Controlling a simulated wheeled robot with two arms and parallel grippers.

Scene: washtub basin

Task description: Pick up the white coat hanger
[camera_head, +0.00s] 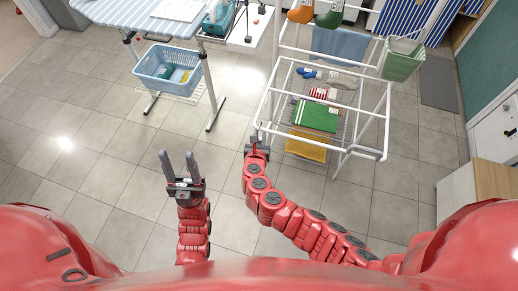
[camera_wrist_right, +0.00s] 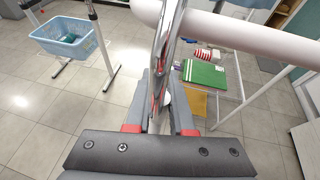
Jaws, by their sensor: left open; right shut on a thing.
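My right gripper (camera_head: 257,141) is at the front left corner of the white drying rack (camera_head: 376,154). In the right wrist view its fingers (camera_wrist_right: 160,105) are shut on a thin, shiny upright piece (camera_wrist_right: 168,45). A white bar of the rack crosses close to the camera there. I cannot tell whether the shiny piece is part of the white coat hanger or of the rack. No full hanger outline shows clearly in either view. My left gripper (camera_head: 178,163) is open and empty above the floor, left of the rack, with its fingers pointing away from me.
The rack holds a green folded cloth (camera_head: 315,116), a yellow one (camera_head: 306,147) and a striped red one (camera_head: 323,93). A blue basket (camera_head: 168,69) stands under the ironing board (camera_head: 130,14). A wooden cabinet (camera_head: 495,182) is at the right. The tiled floor at left is clear.

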